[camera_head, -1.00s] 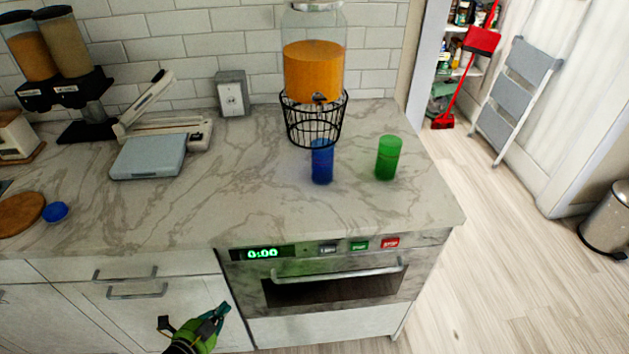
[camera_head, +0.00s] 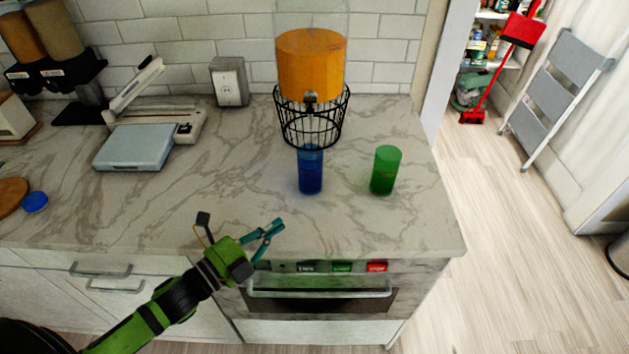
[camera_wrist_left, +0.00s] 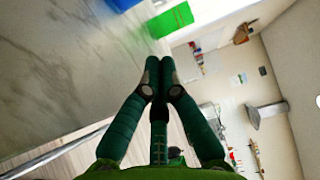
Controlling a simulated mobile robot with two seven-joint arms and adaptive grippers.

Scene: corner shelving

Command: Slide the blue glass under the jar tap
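The blue glass (camera_head: 311,172) stands upright on the counter, just in front of the black wire stand (camera_head: 312,122). The jar (camera_head: 311,62) with orange liquid sits on that stand. Its small dark tap (camera_head: 310,97) faces front, above and behind the glass. My left gripper (camera_head: 276,231) is at the counter's front edge, in front and left of the blue glass, apart from it. In the left wrist view its fingertips (camera_wrist_left: 159,62) meet with nothing between them. A blue patch, likely the glass (camera_wrist_left: 122,4), is cut off at the top there. My right gripper is out of view.
A green glass (camera_head: 385,170) stands right of the blue one; it also shows in the left wrist view (camera_wrist_left: 171,20). A scale (camera_head: 134,148), a blue lid-like object (camera_head: 35,202) and dispensers (camera_head: 60,50) are at left. The counter between scale and blue glass is clear.

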